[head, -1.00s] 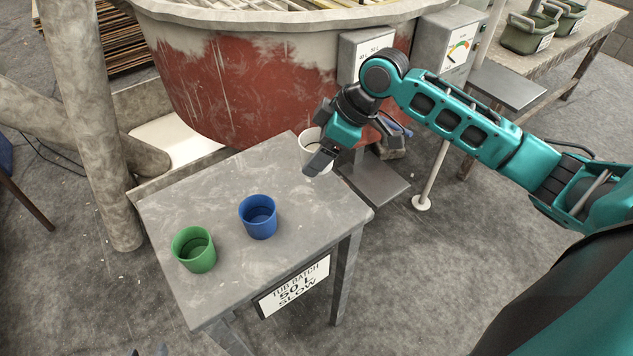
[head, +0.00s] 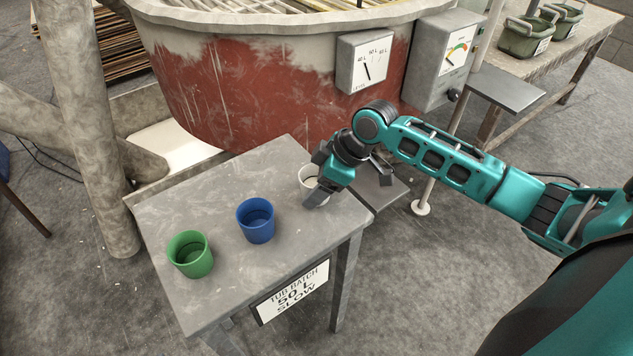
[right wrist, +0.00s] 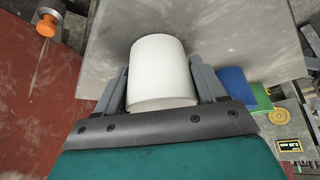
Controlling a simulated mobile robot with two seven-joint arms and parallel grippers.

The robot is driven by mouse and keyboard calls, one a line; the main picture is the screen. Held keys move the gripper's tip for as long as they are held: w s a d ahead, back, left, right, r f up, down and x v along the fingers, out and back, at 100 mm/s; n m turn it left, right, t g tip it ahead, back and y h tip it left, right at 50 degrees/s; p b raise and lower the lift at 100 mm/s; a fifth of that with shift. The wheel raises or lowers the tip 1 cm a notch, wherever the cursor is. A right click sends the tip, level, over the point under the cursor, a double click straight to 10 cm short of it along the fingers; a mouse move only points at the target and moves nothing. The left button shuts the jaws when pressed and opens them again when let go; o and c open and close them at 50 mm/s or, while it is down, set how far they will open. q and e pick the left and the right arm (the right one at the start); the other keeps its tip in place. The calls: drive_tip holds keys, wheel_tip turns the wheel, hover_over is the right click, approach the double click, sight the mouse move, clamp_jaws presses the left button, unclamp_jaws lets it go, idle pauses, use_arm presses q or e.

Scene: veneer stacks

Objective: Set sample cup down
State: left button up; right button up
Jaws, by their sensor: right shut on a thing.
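The white sample cup (head: 308,176) is at the back right of the small grey table (head: 215,195), partly hidden by my right gripper (head: 316,186). In the right wrist view the white cup (right wrist: 162,75) sits between the two fingers of my right gripper (right wrist: 163,85), which is shut on it. The cup looks upright and at or very near the tabletop; I cannot tell whether its base touches. A blue cup (head: 255,220) and a green cup (head: 190,254) stand on the same table to the left. My left gripper is not in view.
A red tub (head: 240,90) with gauge boxes (head: 367,62) stands right behind the table. A sign (head: 292,291) hangs on its front edge. Green bins (head: 530,35) stand on a bench at the back right. The table's middle and back left are clear.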

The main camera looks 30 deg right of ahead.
drive_tip(key=o, duration=1.1)
drive_tip(key=shift+f, duration=0.1)
drive_tip(key=shift+d+r, duration=0.1)
drive_tip(key=shift+r, duration=0.25)
drive_tip(key=p+v, duration=0.1)
drive_tip(key=v, duration=1)
drive_tip(key=shift+s+d+r+p, duration=0.1)
drive_tip(key=shift+r+p, duration=0.2)
drive_tip(key=shift+p, duration=0.05)
